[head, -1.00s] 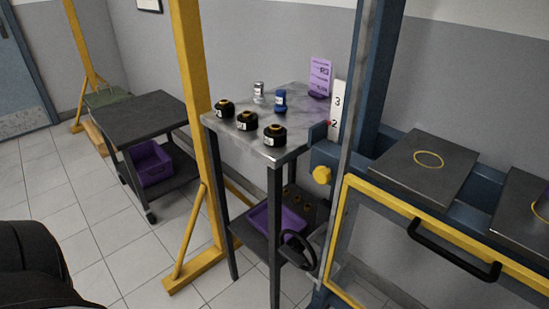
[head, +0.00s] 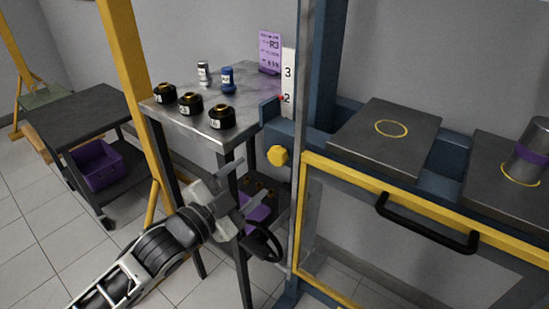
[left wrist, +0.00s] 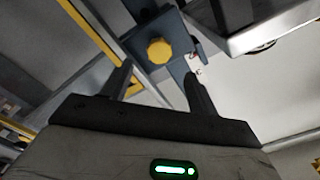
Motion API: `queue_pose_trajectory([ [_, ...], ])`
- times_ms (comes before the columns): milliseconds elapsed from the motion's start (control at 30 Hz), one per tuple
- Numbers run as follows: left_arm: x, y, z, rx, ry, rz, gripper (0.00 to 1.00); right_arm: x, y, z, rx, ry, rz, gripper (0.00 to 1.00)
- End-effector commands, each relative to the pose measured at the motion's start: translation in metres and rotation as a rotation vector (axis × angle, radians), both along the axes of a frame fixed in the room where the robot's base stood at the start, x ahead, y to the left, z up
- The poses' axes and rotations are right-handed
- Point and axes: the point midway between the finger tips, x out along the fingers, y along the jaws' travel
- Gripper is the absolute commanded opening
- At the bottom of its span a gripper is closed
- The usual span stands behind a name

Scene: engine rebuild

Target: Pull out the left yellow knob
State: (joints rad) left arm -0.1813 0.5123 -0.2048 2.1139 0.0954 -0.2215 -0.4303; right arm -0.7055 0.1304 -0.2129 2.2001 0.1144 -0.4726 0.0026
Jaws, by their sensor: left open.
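The left yellow knob (head: 278,155) sits on the blue press frame (head: 270,113), just left of the yellow-edged guard door. It also shows in the left wrist view (left wrist: 159,50), ahead of my fingers and a little above the space between them. My left gripper (head: 243,190) is open and empty, below and left of the knob in the head view, and apart from it. Its two fingers show in the left wrist view (left wrist: 158,85). My right gripper is not in view.
A metal-topped table (head: 240,122) with several black-and-gold round parts stands left of the press. A black handwheel (head: 262,243) is below the knob. The guard door has a black handle (head: 425,225). A yellow post (head: 135,85) stands left. A dark cart (head: 75,118) is farther left.

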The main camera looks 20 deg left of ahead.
Motion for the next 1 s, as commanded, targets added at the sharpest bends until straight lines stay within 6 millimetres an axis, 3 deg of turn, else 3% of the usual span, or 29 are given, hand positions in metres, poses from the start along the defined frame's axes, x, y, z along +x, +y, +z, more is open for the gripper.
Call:
queue_pose_trajectory([
  [200, 0.046, -0.017, 0.001, -0.002, -0.001, 0.000, 0.59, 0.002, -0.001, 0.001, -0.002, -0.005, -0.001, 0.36],
  [400, 0.076, -0.028, 0.000, -0.002, 0.001, 0.000, 0.59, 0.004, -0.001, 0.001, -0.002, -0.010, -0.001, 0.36],
  [600, 0.089, -0.033, -0.001, -0.002, 0.003, -0.001, 0.59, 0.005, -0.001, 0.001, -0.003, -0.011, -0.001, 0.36],
  [867, 0.090, -0.033, -0.001, -0.001, 0.003, -0.001, 0.59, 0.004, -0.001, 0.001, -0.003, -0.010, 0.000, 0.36],
  [900, 0.090, -0.033, -0.001, -0.001, 0.003, -0.001, 0.57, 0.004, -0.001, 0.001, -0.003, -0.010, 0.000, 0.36],
  [1000, 0.090, -0.033, -0.001, -0.001, 0.003, -0.001, 0.29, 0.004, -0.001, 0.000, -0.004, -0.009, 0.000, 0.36],
])
